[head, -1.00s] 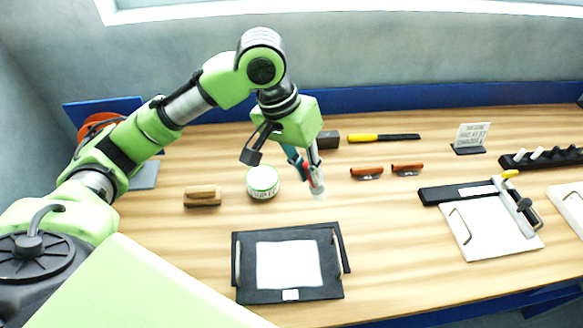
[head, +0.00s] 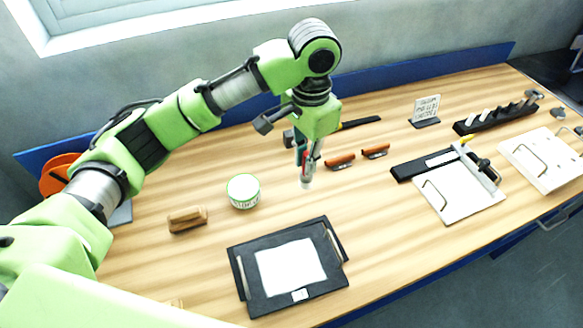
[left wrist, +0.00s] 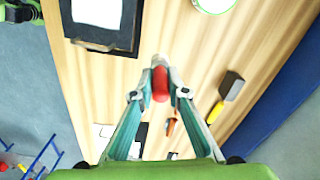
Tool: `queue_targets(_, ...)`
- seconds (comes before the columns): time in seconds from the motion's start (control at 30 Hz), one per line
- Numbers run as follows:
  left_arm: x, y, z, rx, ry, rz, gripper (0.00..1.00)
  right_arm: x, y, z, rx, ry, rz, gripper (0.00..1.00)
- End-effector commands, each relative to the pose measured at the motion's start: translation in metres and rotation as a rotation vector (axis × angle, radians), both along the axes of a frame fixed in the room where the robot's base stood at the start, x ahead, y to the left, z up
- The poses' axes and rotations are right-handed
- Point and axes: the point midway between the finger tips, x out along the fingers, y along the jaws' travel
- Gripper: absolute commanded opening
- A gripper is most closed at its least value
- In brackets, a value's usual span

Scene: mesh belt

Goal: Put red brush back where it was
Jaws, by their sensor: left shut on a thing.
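The red brush (left wrist: 160,84) shows in the left wrist view as a short red piece with a pale end, between my fingertips. My left gripper (left wrist: 159,92) is shut on it. In the head view my left gripper (head: 307,158) holds the brush (head: 308,172) with its pale end pointing down, above the middle of the bench. The fingers hide part of the brush, and I cannot tell its exact height over the wood.
A green-white tin (head: 243,191) and a wooden block (head: 187,219) stand left of the gripper. A black frame with a white sheet (head: 290,266) lies in front. Two red-handled tools (head: 341,160) lie to the right. A black rack (head: 494,118) stands at the far right. Bare wood lies between.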

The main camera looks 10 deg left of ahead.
Motion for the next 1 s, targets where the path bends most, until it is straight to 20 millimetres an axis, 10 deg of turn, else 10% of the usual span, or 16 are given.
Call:
queue_targets(0.53, 0.042, 0.042, -0.063, 0.001, 0.001, 0.003, 0.00, 0.000, 0.006, 0.025, 0.007, 0.000, 0.003, 0.40)
queue_targets(1.0, 0.041, 0.040, -0.093, -0.001, -0.002, -0.001, 0.00, 0.001, 0.001, 0.039, 0.001, -0.002, -0.001, 0.40)
